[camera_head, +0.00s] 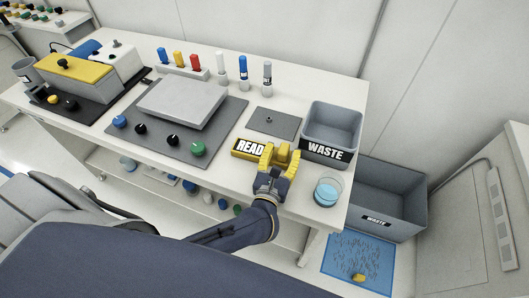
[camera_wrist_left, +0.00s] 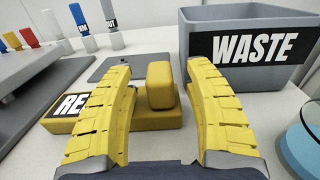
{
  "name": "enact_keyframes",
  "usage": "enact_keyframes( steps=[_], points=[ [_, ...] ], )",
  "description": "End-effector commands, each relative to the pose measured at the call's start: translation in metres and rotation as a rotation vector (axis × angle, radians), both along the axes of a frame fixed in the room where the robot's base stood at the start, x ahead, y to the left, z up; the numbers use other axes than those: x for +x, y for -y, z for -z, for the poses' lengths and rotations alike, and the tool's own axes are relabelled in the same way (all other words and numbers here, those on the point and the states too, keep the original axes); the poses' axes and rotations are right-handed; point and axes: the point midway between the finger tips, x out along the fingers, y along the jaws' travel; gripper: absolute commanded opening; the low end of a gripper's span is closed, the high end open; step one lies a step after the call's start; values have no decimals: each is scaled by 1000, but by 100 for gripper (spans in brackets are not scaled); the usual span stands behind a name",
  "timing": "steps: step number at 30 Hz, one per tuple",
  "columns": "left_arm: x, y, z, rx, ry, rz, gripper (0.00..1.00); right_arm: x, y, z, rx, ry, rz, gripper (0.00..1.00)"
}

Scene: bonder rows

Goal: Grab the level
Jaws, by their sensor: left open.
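A yellow block (camera_head: 246,149) with a label reading "READ" lies on the white bench, left of the grey waste bin. A rounded yellow upright piece (camera_wrist_left: 160,85) stands on its right part. No other thing in view is clearly a level, so I cannot tell for certain that this is it. My left gripper (camera_head: 281,157), with yellow ribbed fingers, is open at the block's right end. In the left wrist view the upright piece shows between the fingers, with gaps on both sides. The left finger hides part of the label. My right gripper is not in view.
The grey waste bin (camera_head: 333,110) stands close right of the block. A glass of blue liquid (camera_head: 327,192) stands near the bench's right edge. A flat grey plate (camera_head: 273,122) lies behind. A dark mat (camera_head: 225,125) with knobs is left. A larger waste bin (camera_head: 395,187) stands lower right.

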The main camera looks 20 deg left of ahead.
Motion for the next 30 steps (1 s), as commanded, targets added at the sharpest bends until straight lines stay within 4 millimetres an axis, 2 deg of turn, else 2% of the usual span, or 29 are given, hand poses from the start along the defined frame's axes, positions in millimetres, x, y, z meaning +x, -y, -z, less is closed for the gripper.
enact_keyframes(
  steps=[6, 15, 27, 29, 30],
  points=[
    [16, -2, 0, 0, 0, 0, 53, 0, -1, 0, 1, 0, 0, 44],
    [17, -2, 0, 0, 0, 0, 54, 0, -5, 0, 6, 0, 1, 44],
    [17, -2, 0, 0, 0, -1, 7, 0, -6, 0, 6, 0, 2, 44],
    [17, -2, 0, 0, 0, -1, 0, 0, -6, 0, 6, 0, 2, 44],
    [17, -2, 0, 0, 0, -1, 0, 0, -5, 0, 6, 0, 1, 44]
  ],
)
